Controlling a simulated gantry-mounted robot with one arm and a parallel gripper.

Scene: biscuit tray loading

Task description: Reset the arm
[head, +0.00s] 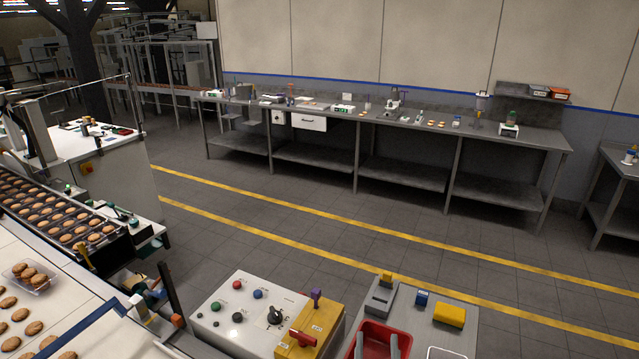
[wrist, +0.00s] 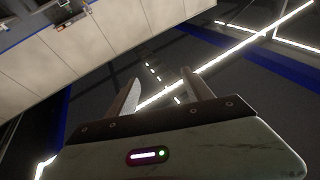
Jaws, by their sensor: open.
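My gripper (wrist: 160,80) shows in the wrist view, its two fingers apart and nothing between them. Behind the fingers, the wrist view shows a dark ceiling with bright light strips, and pale wall panels (wrist: 130,35) at a steep tilt. No biscuit or tray shows near the fingers. I cannot make out my gripper in the head view. In the head view, rows of biscuits lie on a dark conveyor (head: 100,214) at the left. A clear tray (head: 42,288) with several biscuits stands on the pale surface below it, among loose biscuits.
A control box (head: 205,316) with buttons and a yellow panel (head: 322,318) with a red handle stand at the front. A red bin (head: 371,331) is beside them. A long grey bench (head: 420,184) with small items lines the back wall. The floor between is clear.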

